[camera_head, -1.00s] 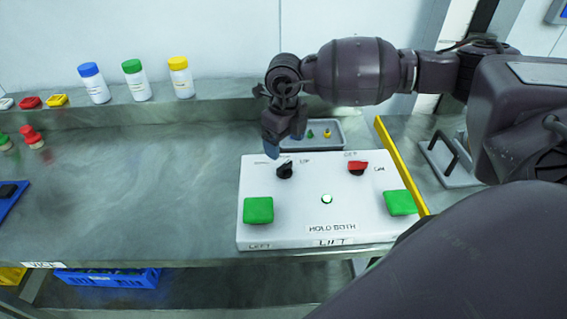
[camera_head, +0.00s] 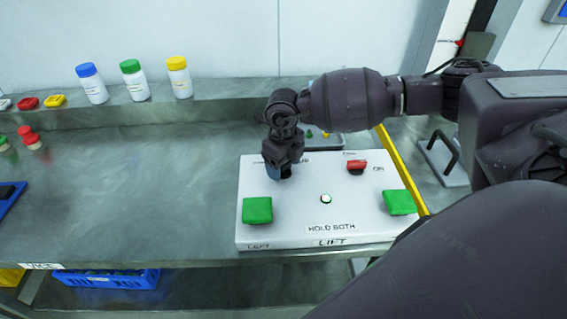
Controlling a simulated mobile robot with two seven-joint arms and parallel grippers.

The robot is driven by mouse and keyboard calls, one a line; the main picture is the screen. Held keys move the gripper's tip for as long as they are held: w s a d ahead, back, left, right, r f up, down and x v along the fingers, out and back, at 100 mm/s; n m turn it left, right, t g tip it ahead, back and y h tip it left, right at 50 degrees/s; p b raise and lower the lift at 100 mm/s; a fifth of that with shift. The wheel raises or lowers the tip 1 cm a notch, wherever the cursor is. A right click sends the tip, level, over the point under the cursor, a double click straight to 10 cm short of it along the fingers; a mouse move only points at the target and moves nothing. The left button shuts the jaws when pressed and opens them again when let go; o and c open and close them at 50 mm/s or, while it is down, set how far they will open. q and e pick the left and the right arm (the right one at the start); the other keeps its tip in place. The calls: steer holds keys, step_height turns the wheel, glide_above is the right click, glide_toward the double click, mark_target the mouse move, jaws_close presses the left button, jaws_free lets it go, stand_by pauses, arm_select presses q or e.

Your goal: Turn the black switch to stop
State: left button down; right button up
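The white control box (camera_head: 285,228) sits on the metal bench. My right gripper (camera_head: 279,172) points down over the box's upper left part, where the black switch was seen earlier. The gripper covers the black switch and its label, so I cannot see which way the switch points or whether the fingers touch it. I cannot tell if the fingers are open or shut. The red switch (camera_head: 356,167) is at the box's upper right, clear of the gripper. My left gripper is not in view.
Two green buttons, left (camera_head: 257,210) and right (camera_head: 399,202), and a lit round lamp (camera_head: 326,198) are on the box. A grey tray (camera_head: 330,140) lies behind it. A yellow strip (camera_head: 384,142) runs along its right. The bench at left is mostly clear.

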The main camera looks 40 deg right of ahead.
steer(key=c, duration=0.6)
steer(key=shift+n, duration=0.7)
steer(key=n+b, duration=0.2)
steer(key=n, duration=0.3)
steer(key=shift+n, duration=0.7)
steer(key=shift+n+b, duration=0.3)
steer(key=shift+n, duration=0.3)
steer(key=shift+r, duration=0.1)
